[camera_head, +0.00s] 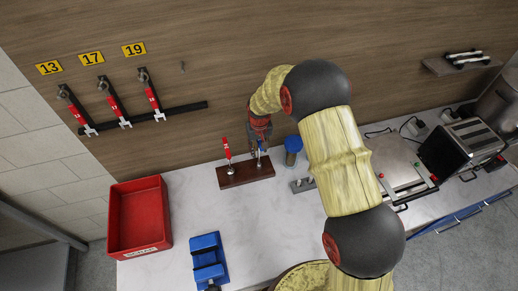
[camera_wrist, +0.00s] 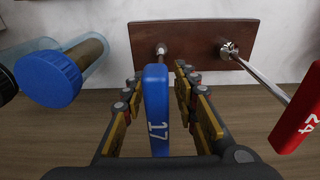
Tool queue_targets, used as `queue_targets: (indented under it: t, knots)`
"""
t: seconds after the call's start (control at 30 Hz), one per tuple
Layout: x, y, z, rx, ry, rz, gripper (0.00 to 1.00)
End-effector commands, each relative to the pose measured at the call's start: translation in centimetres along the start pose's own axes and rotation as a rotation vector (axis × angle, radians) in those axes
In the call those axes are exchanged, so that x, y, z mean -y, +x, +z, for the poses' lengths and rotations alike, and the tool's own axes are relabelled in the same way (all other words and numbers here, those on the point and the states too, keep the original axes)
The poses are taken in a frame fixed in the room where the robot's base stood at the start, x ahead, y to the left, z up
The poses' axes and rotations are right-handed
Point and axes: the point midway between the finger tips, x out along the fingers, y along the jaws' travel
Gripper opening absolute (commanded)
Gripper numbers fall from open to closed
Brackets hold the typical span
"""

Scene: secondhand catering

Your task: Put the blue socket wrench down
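The blue socket wrench (camera_wrist: 157,110), marked 17, stands with its shaft in the right-hand hole of a brown wooden block (camera_head: 240,180), seen in the head view. In the wrist view the block (camera_wrist: 190,35) lies beyond it. My gripper (camera_wrist: 157,82) has its fingers on either side of the blue handle. A narrow gap shows between the handle and each finger, so it looks open around it. In the head view my gripper (camera_head: 260,143) is over the block and largely hides the wrench. A red socket wrench (camera_wrist: 303,108), marked 24, leans in the block's other hole.
A blue-lidded jar (camera_head: 293,150) stands close to my gripper on the right. Red-handled tools hang under signs 13, 17 and 19 (camera_head: 134,49). The counter is clear between bin and block.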

Motion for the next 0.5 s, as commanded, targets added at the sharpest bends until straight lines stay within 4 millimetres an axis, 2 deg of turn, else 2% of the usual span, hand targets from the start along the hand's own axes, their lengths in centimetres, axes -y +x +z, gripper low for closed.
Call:
queue_targets:
  t: [0.27, 0.37, 0.5]
  knots:
    - [0.0, -0.3, 0.0, 0.0, 0.0, 0.0, 0.29]
    - [0.0, -1.3, -0.2, -0.004, 0.0, 0.0, 0.29]
    - [0.0, -3.8, -0.1, -0.004, 0.0, 0.0, 0.29]
